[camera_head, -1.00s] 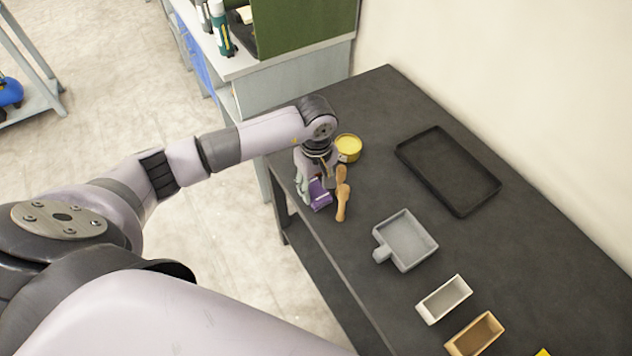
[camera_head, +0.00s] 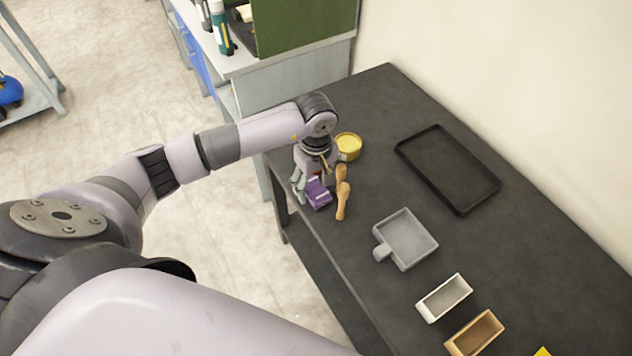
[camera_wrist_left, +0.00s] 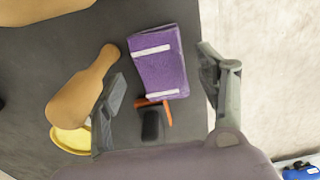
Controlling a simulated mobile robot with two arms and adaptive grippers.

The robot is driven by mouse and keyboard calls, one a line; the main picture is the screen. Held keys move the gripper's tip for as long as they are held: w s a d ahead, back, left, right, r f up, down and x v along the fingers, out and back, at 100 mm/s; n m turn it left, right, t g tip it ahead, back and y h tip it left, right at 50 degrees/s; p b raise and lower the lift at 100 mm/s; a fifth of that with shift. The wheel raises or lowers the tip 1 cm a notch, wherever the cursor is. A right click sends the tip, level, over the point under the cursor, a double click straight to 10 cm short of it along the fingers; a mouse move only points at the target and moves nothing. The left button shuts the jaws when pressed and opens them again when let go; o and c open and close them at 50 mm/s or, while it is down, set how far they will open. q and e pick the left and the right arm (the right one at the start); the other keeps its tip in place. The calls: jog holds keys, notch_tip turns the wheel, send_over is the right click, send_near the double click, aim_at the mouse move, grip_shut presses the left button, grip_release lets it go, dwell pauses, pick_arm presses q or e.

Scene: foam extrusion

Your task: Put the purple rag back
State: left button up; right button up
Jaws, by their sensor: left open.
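The purple rag (camera_head: 318,194) is a folded purple block with white stripes, lying on the dark table (camera_head: 370,260) near its left edge. In the left wrist view the rag (camera_wrist_left: 162,68) lies between and just beyond the spread fingers. My left gripper (camera_head: 317,190) points down over the rag and is open; it also shows in the left wrist view (camera_wrist_left: 165,88). I see a gap between the rag and the right-hand finger there. My right gripper is not in view.
A wooden-handled tool (camera_head: 342,198) lies close beside the rag. A yellow round container (camera_head: 349,147) stands behind. A grey square pan (camera_head: 407,240), a black tray (camera_head: 407,155), a white box (camera_head: 444,299) and a tan box (camera_head: 475,334) are further right. A small dark object (camera_wrist_left: 152,124) shows near the rag.

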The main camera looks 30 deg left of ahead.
aim_at(316, 189)
pick_arm(q)
notch_tip(316, 189, up, 12)
jog(key=b, duration=0.3)
jog(key=shift+f, duration=0.15)
jog(key=shift+f, duration=0.1)
